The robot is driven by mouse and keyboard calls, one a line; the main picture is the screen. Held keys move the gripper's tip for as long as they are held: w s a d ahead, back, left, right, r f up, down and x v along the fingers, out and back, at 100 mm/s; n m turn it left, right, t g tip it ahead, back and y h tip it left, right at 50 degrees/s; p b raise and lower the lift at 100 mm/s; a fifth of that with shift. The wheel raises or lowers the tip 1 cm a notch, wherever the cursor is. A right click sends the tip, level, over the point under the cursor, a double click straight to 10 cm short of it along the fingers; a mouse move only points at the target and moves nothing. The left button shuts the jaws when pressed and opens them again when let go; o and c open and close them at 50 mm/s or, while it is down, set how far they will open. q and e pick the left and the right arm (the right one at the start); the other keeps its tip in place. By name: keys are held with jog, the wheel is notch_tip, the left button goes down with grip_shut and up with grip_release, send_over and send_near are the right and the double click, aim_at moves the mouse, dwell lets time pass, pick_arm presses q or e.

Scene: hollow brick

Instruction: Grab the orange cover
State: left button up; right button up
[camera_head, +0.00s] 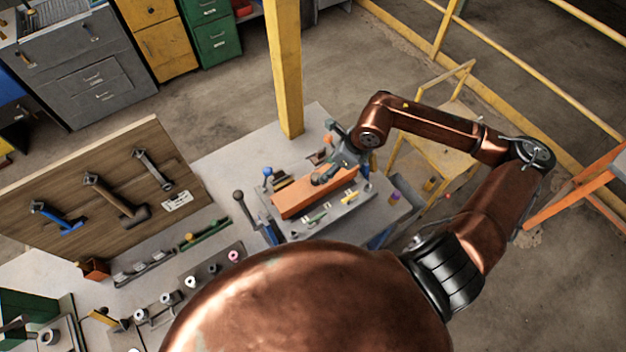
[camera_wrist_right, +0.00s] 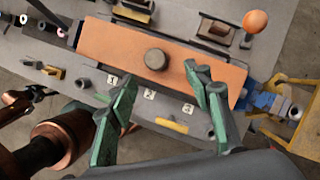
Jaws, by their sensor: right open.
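The orange cover (camera_head: 300,196) is a long flat slab on a grey fixture plate (camera_head: 345,210) on the workbench. In the right wrist view the cover (camera_wrist_right: 105,42) runs across the upper middle, with a round dark knob (camera_wrist_right: 155,60) on its top. My right gripper (camera_head: 329,174) is over the cover and hides part of it in the head view. In the wrist view its two green fingers (camera_wrist_right: 164,88) are spread apart, one to each side of the knob, with nothing between them. I cannot tell the exact height gap. My left gripper is not in view.
A wooden tool board (camera_head: 70,190) with hammers stands at the left of the bench. A yellow post (camera_head: 285,70) rises behind the fixture. Levers with ball knobs, one orange (camera_wrist_right: 255,22), stand close to the cover. Small parts lie along the bench front.

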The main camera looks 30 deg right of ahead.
aim_at(316, 183)
jog(key=shift+p+x, duration=0.5)
jog(key=shift+x, duration=0.7)
jog(key=p+x, duration=0.1)
jog(key=x, duration=0.1)
jog(key=p+x, duration=0.1)
jog(key=x, duration=0.1)
jog(key=shift+s+a, duration=0.1)
jog(key=shift+a, duration=0.25)
jog(key=shift+f, duration=0.4)
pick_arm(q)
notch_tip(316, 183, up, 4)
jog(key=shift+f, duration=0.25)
pick_arm(e)
grip_shut()
